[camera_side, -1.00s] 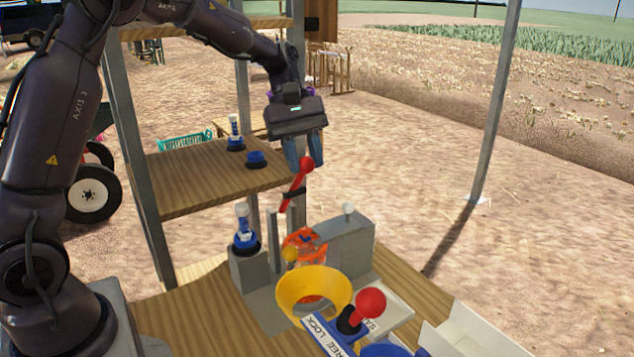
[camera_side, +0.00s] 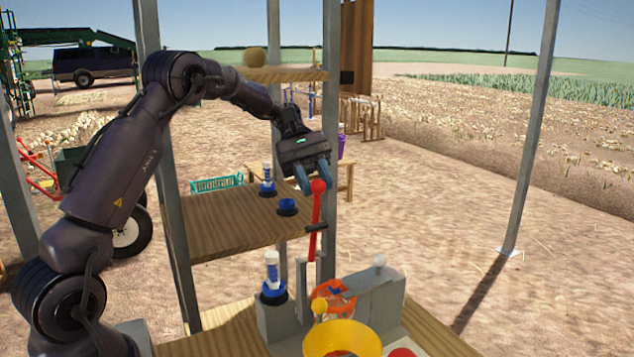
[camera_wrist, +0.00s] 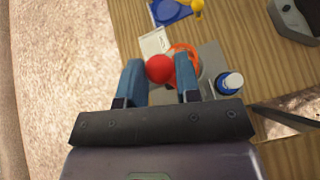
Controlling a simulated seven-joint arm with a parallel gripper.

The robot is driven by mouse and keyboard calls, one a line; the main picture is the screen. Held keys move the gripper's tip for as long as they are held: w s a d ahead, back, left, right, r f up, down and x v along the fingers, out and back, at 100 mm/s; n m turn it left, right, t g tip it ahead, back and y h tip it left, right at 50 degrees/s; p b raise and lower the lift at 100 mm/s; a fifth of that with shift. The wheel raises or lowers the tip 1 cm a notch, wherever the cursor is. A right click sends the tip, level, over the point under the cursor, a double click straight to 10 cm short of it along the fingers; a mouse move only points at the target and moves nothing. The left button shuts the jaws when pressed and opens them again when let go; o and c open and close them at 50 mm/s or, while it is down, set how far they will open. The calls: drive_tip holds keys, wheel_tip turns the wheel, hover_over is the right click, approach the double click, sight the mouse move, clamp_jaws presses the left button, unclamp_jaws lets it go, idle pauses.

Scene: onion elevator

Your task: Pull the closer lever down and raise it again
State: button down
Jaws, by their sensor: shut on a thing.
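A red lever (camera_side: 316,222) with a round red knob (camera_side: 318,186) stands nearly upright behind the grey housing (camera_side: 385,300) in the side view. My gripper (camera_side: 314,184) is above the lever with its blue fingers shut on the knob. In the wrist view the red knob (camera_wrist: 159,68) sits between the two fingertips of my gripper (camera_wrist: 158,72). Part of a second red knob (camera_side: 402,352) shows at the bottom edge of the side view. I cannot tell by any label which lever is the closer lever.
Metal posts (camera_side: 527,125) stand around the work. Open ground lies at the right.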

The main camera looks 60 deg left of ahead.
drive_tip(key=shift+a, duration=0.2)
drive_tip(key=c, duration=0.8)
unclamp_jaws()
drive_tip(key=shift+d, duration=0.15)
